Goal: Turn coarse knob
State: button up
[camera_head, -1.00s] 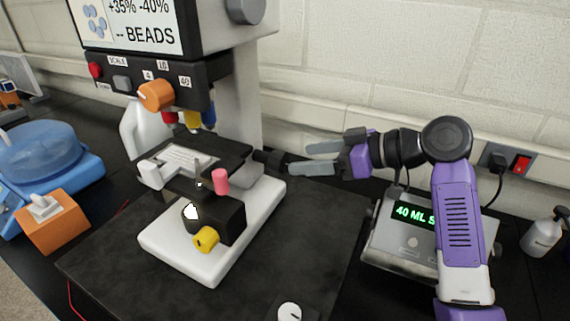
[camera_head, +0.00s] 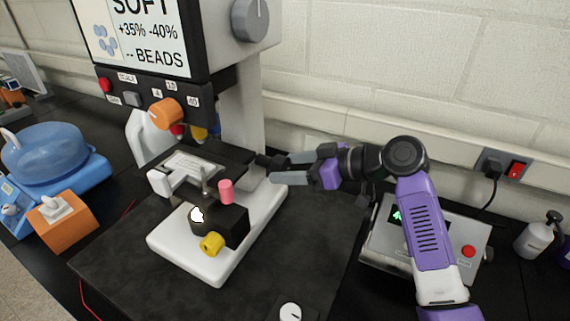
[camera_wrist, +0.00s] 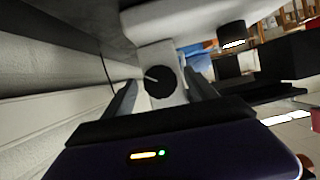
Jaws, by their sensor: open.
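A black round knob (camera_head: 265,160) sticks out of the right side of the white microscope (camera_head: 226,110), behind the stage; no label marks it as coarse. In the wrist view the black knob (camera_wrist: 159,83) appears face-on between my fingers, against the white body. My gripper (camera_head: 279,168) is open, with its grey fingers pointing left at the knob, one farther back and one nearer. The fingertips look very close to the knob or beside it; I cannot tell whether they touch. My gripper also shows in the wrist view (camera_wrist: 160,77).
A large grey knob (camera_head: 250,18) sits higher on the microscope head. An orange knob (camera_head: 165,114), a pink knob (camera_head: 226,191) and a yellow knob (camera_head: 212,243) are nearby. A control box (camera_head: 430,262) stands below my arm. The wall is close behind.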

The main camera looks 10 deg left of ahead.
jog(key=shift+x, duration=0.75)
jog(key=c, duration=1.3)
jog(key=shift+f+m+g+b, duration=0.1)
jog(key=shift+m+g+b, duration=0.3)
jog(key=shift+m+b, duration=0.2)
jog(key=shift+c, duration=0.2)
jog(key=shift+m+g+y, duration=0.3)
jog(key=shift+m+g, duration=0.1)
jog(key=shift+m, duration=0.3)
jog(key=o, duration=1.3)
jog(key=shift+o, duration=0.2)
